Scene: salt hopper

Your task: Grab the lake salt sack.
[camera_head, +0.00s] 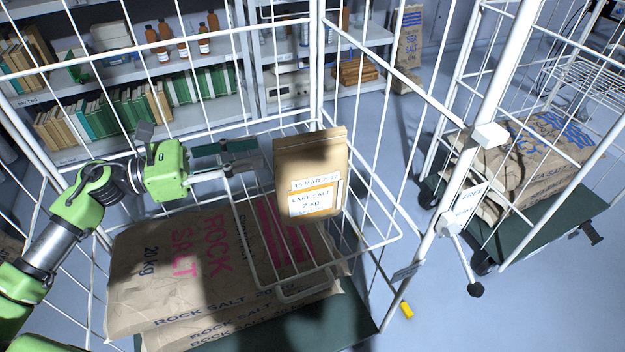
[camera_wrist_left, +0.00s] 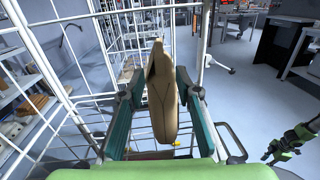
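The lake salt sack (camera_head: 310,180) is a small brown paper bag with a white and orange label reading "LAKE SALT 2 kg". It stands upright in a white wire basket at the middle of the head view. In the left wrist view the sack (camera_wrist_left: 164,95) appears edge-on between the two fingers. My left gripper (camera_head: 258,152) is open at the sack's left side, with its fingers pointing at it. In the wrist view the left gripper (camera_wrist_left: 160,85) shows a gap at the left finger; contact at the right finger is unclear. My right gripper (camera_wrist_left: 275,152) seems to show small at lower right.
The wire basket (camera_head: 385,240) hangs in a white cage trolley above large rock salt sacks (camera_head: 170,260). A second trolley with sea salt sacks (camera_head: 540,150) stands right. Shelves with books (camera_head: 130,110) and bottles are behind. Cage bars surround the basket; the floor (camera_head: 410,150) between trolleys is mostly clear.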

